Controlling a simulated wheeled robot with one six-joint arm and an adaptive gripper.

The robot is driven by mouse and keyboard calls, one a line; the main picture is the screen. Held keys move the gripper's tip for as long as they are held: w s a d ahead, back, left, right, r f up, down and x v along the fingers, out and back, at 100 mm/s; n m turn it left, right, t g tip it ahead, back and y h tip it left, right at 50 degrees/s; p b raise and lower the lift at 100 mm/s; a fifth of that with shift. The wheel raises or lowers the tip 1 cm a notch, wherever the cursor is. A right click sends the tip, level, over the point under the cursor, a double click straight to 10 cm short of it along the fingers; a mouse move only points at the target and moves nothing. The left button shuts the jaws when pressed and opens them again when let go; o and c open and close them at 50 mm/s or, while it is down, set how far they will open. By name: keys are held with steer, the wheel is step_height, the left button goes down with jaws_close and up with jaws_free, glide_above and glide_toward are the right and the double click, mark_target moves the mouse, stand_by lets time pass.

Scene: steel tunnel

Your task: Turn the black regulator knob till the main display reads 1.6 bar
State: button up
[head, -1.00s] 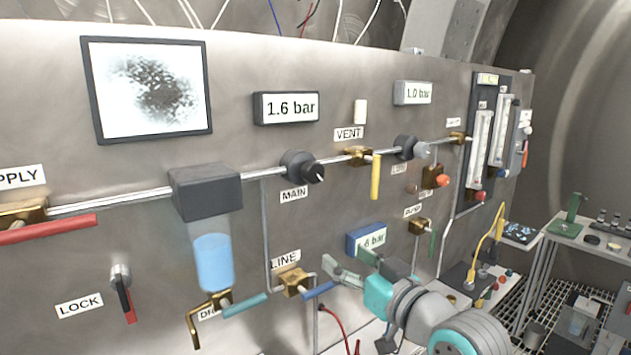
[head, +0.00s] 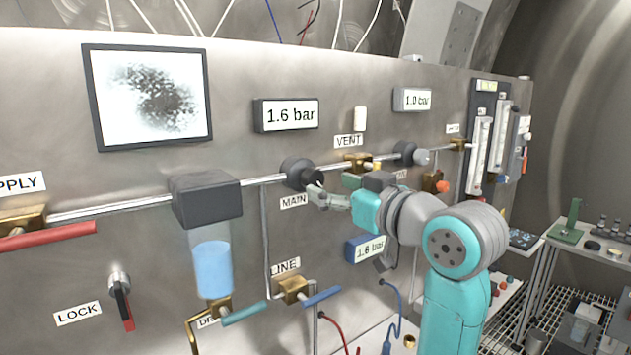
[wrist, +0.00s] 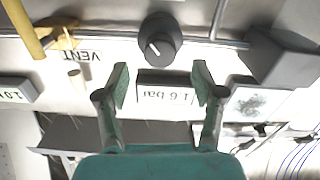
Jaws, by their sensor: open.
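The black regulator knob (head: 301,173) sits on the pipe above the MAIN label (head: 293,202). The main display (head: 287,115) reads 1.6 bar. My gripper (head: 326,190) is open and empty, just right of and below the knob in the head view, in front of the panel. In the wrist view the knob (wrist: 160,40), with a white pointer mark, lies beyond and between the open fingertips (wrist: 160,80). The main display (wrist: 168,84) appears upside down between the fingers there. I see no contact with the knob.
A yellow-handled brass vent valve (head: 360,163) and another regulator (head: 406,152) are right of the knob. A black box with a clear bowl (head: 207,200) is to its left. Cables cross the lower panel.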

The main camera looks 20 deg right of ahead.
mark_target(316, 181)
steer(key=shift+x, duration=2.8)
steer(key=c, duration=1.1)
